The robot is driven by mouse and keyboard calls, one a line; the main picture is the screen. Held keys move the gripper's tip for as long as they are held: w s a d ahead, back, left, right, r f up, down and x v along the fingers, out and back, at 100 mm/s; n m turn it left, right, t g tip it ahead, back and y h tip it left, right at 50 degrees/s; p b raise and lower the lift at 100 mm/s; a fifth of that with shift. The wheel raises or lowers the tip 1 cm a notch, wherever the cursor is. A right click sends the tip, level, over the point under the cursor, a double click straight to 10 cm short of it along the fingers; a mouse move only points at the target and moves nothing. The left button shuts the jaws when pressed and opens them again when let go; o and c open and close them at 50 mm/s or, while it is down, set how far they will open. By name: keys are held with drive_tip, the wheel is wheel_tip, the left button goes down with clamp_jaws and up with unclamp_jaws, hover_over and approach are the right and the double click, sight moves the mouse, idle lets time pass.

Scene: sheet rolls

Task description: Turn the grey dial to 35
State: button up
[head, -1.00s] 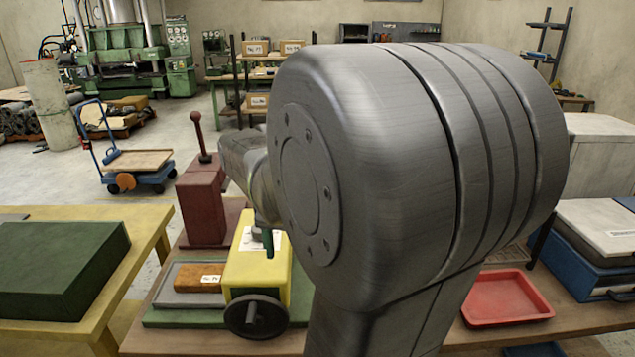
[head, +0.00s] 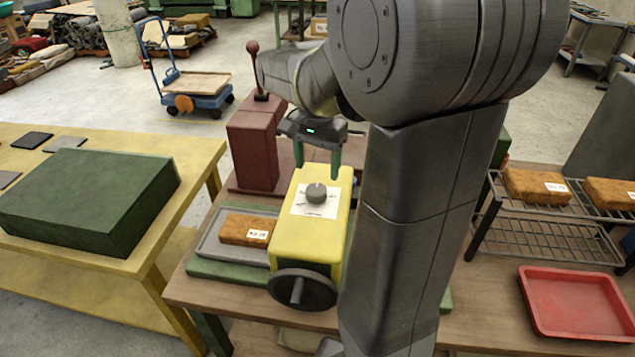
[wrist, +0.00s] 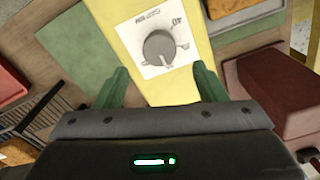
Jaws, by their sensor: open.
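The grey dial (head: 317,193) sits on a white scale plate (head: 301,207) on top of the yellow machine (head: 288,238). The other scale numbers are too small to read surely. My gripper (head: 317,165) is open and empty, above and behind the dial in the head view. In the wrist view its green fingers (wrist: 161,85) stand apart below the dial, not touching it.
A black handwheel (head: 302,289) is on the machine's front. A dark red block with a lever (head: 253,145) stands behind left. An orange labelled brick (head: 245,229) lies on a grey tray beside the machine. A red tray (head: 577,303) and wire rack (head: 545,238) are at the right.

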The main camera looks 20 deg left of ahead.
sight(316, 188)
wheel_tip(316, 188, down, 6)
drive_tip(key=shift+f, duration=0.1)
drive_tip(key=shift+c, duration=0.5)
drive_tip(key=c, duration=0.9)
drive_tip(key=shift+n, duration=0.3)
drive_tip(key=n+p, duration=0.1)
drive_tip(key=n, duration=0.4)
drive_tip(key=shift+a, duration=0.1)
drive_tip(key=n, duration=0.6)
